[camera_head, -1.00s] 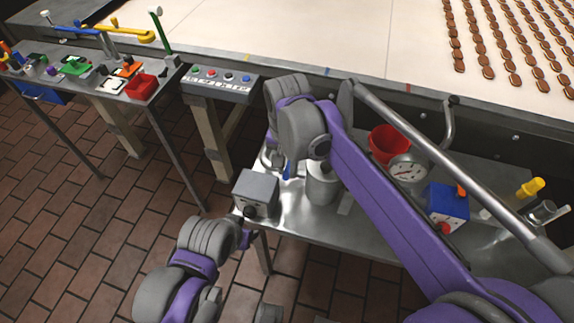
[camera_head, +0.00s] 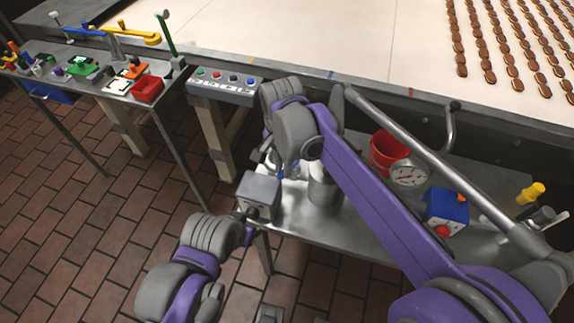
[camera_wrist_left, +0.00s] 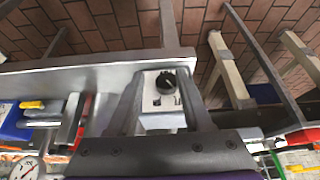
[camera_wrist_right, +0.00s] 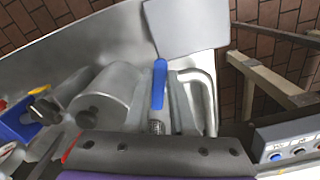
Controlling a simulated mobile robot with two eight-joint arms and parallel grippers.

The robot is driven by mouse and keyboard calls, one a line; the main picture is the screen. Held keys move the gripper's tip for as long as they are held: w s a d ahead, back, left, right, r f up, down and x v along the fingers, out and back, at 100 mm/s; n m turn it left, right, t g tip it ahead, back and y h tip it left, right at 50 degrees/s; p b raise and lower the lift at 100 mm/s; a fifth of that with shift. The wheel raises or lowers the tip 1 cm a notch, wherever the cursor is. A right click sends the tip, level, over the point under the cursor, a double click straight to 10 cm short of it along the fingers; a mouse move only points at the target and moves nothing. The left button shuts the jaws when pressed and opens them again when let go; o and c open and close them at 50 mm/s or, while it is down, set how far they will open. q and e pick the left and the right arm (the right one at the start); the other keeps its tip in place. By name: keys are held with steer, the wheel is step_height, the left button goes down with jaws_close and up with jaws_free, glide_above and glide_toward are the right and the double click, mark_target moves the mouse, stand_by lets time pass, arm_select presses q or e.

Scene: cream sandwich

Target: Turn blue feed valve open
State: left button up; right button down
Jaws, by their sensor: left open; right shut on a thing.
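The blue feed valve's handle (camera_wrist_right: 159,85) stands upright in the right wrist view, above a ribbed metal stem. A bit of blue shows beside the wrist in the head view (camera_head: 281,170). My right gripper (camera_wrist_right: 160,100) is shut on the blue handle, with grey fingers on both sides. In the head view my right arm hides most of the valve. My left gripper (camera_wrist_left: 163,90) is open in front of a grey box (camera_head: 259,194) with a black knob (camera_wrist_left: 167,82). Whether its fingers touch the box is unclear.
The steel table (camera_head: 353,222) also carries a metal cylinder (camera_head: 323,186), a red cup (camera_head: 386,152), a gauge (camera_head: 408,174) and a blue box (camera_head: 446,208). A button panel (camera_head: 226,89) stands to the left. A conveyor (camera_head: 270,35) runs behind.

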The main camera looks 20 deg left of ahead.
steer(key=shift+w+a+m+p, duration=0.45)
steer(key=shift+w+m, duration=0.2)
steer(key=shift+m, duration=1.35)
steer(key=shift+w+a+m+p, duration=0.35)
steer(key=shift+w+a+m, duration=0.25)
steer(key=shift+m, duration=1.4)
steer(key=shift+w+a+m+p, duration=0.4)
steer(key=shift+w+m, duration=0.35)
steer(key=shift+m, duration=1.25)
steer(key=c, duration=0.8)
jaws_free()
steer(key=shift+o, duration=0.2)
step_height(320, 180, up, 11)
steer(key=shift+p, duration=0.35)
